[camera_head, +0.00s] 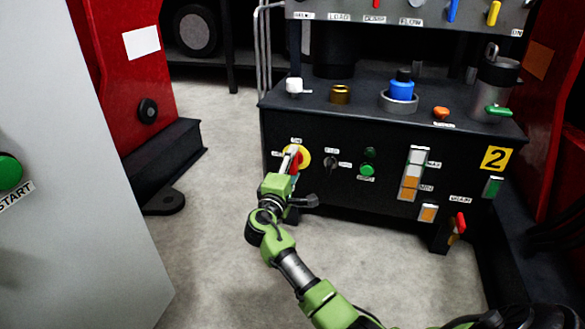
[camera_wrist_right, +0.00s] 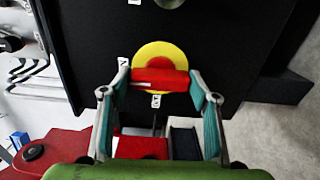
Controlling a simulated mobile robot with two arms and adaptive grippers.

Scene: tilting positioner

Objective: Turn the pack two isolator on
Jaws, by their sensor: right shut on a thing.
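The pack two isolator is a yellow disc (camera_head: 304,158) with a red handle, on the front of the dark panel marked 2. In the right wrist view the disc (camera_wrist_right: 160,52) shows behind the red bar handle (camera_wrist_right: 160,80). My right gripper (camera_head: 291,164) is at the isolator, and its fingers are shut on the handle, one at each end of the bar in the wrist view. In the head view the gripper hides much of the handle; an ON label (camera_head: 296,140) sits just above the disc. My left gripper is not in view.
Right of the isolator are a black selector knob (camera_head: 331,161), a green button (camera_head: 367,170) and a stack light (camera_head: 412,175). A blue-capped part (camera_head: 402,88) and a metal cylinder (camera_head: 497,85) stand on the ledge above. A grey cabinet (camera_head: 75,230) is at left; floor between is clear.

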